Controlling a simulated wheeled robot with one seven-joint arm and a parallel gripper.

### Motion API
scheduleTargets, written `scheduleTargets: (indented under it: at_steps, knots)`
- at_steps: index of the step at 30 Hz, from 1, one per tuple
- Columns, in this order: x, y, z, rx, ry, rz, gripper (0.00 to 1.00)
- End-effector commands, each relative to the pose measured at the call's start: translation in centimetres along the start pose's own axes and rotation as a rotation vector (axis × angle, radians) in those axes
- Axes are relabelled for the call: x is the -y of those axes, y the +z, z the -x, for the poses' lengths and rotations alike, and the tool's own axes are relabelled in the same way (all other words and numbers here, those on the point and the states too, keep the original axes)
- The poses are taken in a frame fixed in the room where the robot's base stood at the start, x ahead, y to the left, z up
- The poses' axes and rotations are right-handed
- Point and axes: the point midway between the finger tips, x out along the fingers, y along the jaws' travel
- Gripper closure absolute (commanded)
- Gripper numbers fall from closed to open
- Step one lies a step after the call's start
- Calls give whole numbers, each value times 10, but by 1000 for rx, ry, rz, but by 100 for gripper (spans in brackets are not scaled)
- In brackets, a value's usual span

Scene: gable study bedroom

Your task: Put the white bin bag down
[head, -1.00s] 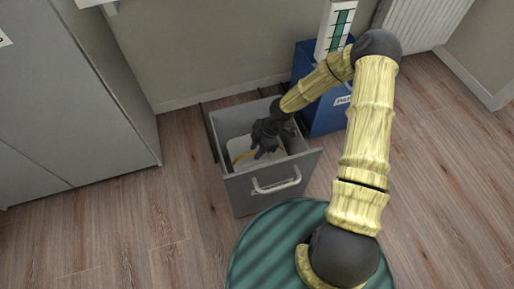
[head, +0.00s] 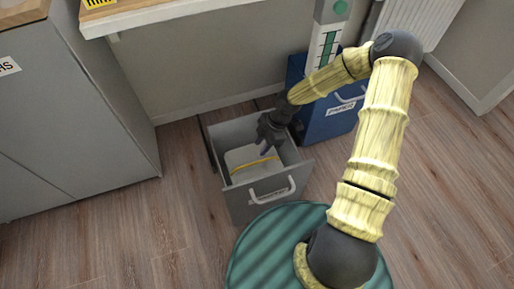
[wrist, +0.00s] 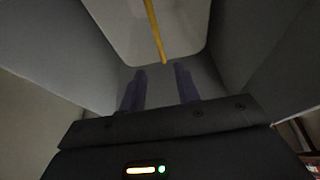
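The white bin bag (head: 244,159) with a yellow band lies inside the open grey drawer bin (head: 241,205). In the wrist view the white bag (wrist: 185,22) and its yellow band lie ahead of the fingers, against the grey walls of the bin. My gripper (head: 268,146) is over the right part of the bin, next to the bag and apart from it as far as I can see. In the wrist view its two purple fingers (wrist: 160,90) stand apart with nothing between them.
A blue bin (head: 325,122) with a label stands right behind the grey one. A grey cabinet (head: 90,110) is on the left, and a wooden shelf (head: 150,14) juts from the wall above. A radiator (head: 418,22) is at the back right. Wooden floor is clear around.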

Motion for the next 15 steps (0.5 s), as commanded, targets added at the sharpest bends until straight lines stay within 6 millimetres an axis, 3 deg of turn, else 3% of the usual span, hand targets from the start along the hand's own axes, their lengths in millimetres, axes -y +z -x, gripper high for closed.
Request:
scheduleTargets:
  at_steps: [1, 6, 15]
  knots:
    - [0, -1, 14, 0, 2, -2, 68]
    - [0, 0, 30, 0, 1, -1, 68]
    - [0, 0, 31, 0, -1, 2, 68]
